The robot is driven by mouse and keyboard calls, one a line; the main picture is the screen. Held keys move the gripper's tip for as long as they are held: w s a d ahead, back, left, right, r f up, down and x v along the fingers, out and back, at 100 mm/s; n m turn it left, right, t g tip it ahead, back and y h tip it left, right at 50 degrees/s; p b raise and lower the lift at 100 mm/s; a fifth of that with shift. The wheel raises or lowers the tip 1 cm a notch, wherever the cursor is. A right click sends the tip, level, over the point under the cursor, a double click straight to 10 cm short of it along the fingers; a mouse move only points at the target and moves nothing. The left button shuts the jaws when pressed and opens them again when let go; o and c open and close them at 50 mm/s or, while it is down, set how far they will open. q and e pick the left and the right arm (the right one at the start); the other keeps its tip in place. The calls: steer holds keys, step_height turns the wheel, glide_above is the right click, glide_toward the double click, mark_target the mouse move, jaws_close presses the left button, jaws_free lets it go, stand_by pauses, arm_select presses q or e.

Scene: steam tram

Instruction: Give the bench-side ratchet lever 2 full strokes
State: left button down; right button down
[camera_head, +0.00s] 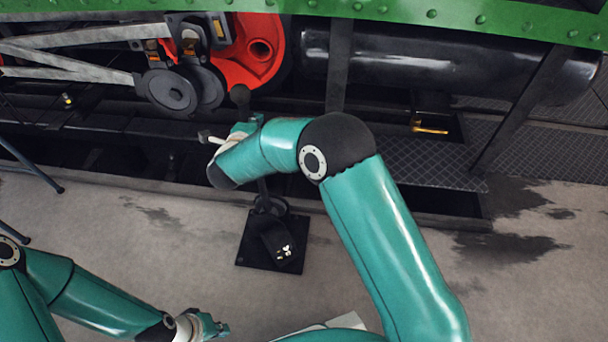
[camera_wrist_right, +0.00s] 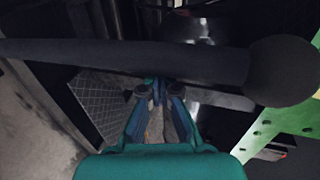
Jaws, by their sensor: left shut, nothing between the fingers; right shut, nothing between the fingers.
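The ratchet lever stands on a black floor plate (camera_head: 245,253) in the head view. Its round black knob (camera_head: 240,95) shows above my right forearm, which hides much of the shaft. In the right wrist view the dark lever bar (camera_wrist_right: 130,58) runs across the picture, with its ball knob (camera_wrist_right: 283,70) at the right. My right gripper (camera_wrist_right: 158,88) is shut and empty, its fingertips close to the bar; I cannot tell if they touch. It is mostly hidden behind my arm in the head view. My left gripper (camera_head: 220,328) is shut and empty, low over the floor.
The tram's red wheel (camera_head: 262,50), grey rods (camera_head: 75,68) and black cylinder (camera_head: 430,62) lie behind the lever, under a green riveted edge (camera_head: 450,10). A chequered step plate (camera_head: 425,165) is at right. The concrete floor around the lever plate is mostly clear.

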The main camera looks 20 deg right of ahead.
steer(key=w+a, duration=0.1)
steer(key=a, duration=0.2)
steer(key=w+a, duration=0.1)
steer(key=a, duration=0.1)
steer(key=shift+w+f+p, duration=0.1)
steer(key=shift+w+p, duration=0.2)
steer(key=w+a+f, duration=0.1)
steer(key=w+a, duration=0.2)
steer(key=a, duration=0.3)
steer(key=shift+w+a, duration=0.2)
steer(key=shift+d+f, duration=0.1)
steer(key=shift+f, duration=0.05)
